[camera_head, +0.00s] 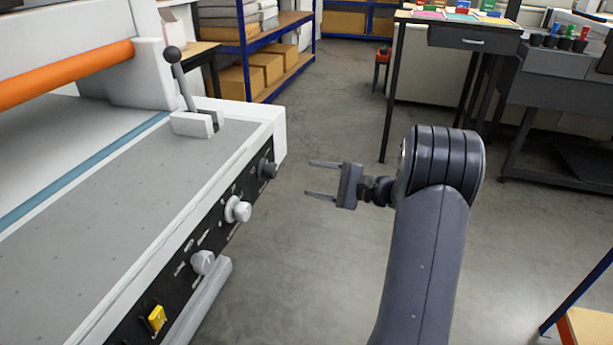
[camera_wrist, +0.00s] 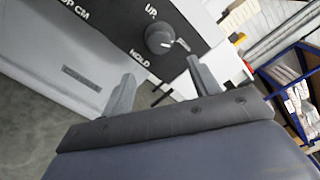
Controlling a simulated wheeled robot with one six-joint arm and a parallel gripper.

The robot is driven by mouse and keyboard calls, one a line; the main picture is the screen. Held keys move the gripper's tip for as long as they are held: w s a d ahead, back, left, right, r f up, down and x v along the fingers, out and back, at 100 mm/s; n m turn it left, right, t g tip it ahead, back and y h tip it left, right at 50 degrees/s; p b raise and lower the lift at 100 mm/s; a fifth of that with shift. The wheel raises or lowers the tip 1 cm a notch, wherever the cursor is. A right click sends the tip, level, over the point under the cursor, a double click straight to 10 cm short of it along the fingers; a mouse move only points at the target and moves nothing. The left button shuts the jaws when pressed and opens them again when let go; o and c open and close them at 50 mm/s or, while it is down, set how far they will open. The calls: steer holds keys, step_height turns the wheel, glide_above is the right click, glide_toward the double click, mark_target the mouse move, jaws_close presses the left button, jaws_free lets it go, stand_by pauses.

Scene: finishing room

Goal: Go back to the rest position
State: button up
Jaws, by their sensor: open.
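My gripper (camera_head: 322,178) is open and empty in the head view. Its two fingers point left toward the front panel of the machine (camera_head: 262,130), with a gap of floor between. In the wrist view, my gripper (camera_wrist: 160,85) shows its two fingers spread apart. A dark knob (camera_wrist: 158,39) marked UP and HOLD shows beyond the fingers on the black panel. In the head view this dark knob (camera_head: 267,169) is at the far end of the panel. Nothing is between the fingers.
The machine has a lever (camera_head: 180,80), pale knobs (camera_head: 238,210) and a yellow switch (camera_head: 156,318). A blue-framed shelf (camera_head: 262,52) with boxes stands behind. A desk (camera_head: 460,38) is at the back right. A wooden-topped table (camera_head: 590,328) is at lower right. Floor (camera_head: 290,270) is clear between.

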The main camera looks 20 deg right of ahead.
mark_target(276, 171)
stand_by(0.3)
steer(key=b+x, duration=0.1)
steer(key=x, duration=1)
steer(key=shift+n, duration=0.3)
steer(key=shift+s+d+r, duration=0.1)
